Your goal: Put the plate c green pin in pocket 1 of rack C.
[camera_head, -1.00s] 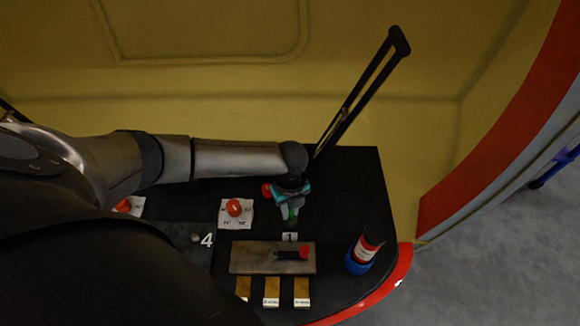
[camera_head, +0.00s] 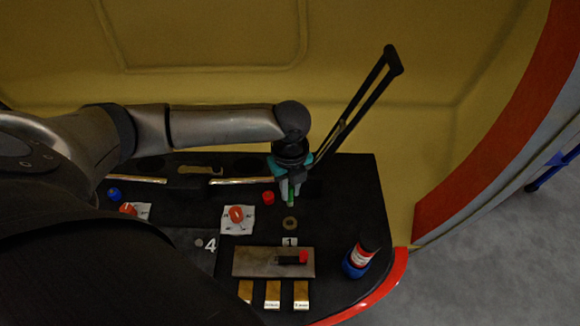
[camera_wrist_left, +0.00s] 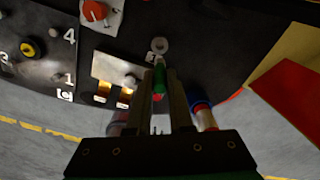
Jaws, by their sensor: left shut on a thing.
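My left gripper (camera_head: 291,200) is shut on the green pin (camera_head: 291,192), which points down above the black console. In the left wrist view the green pin (camera_wrist_left: 159,80) lies between the fingers, its tip just short of a grey ring-shaped pocket (camera_wrist_left: 160,45). In the head view the empty-looking pocket (camera_head: 290,223) lies just in front of the gripper, with a white tag (camera_head: 290,241) reading 1 beside it. The pin appears apart from the pocket. No rack letter is legible, so I cannot tell which rack this is. My right gripper is not in view.
A red knob (camera_head: 236,214) on a white plate is left of the pocket. A metal plate (camera_head: 245,262) with a red-ended black lever lies in front. A blue and red bottle (camera_head: 360,257) stands at right. A long black bar (camera_head: 355,105) rises behind the gripper.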

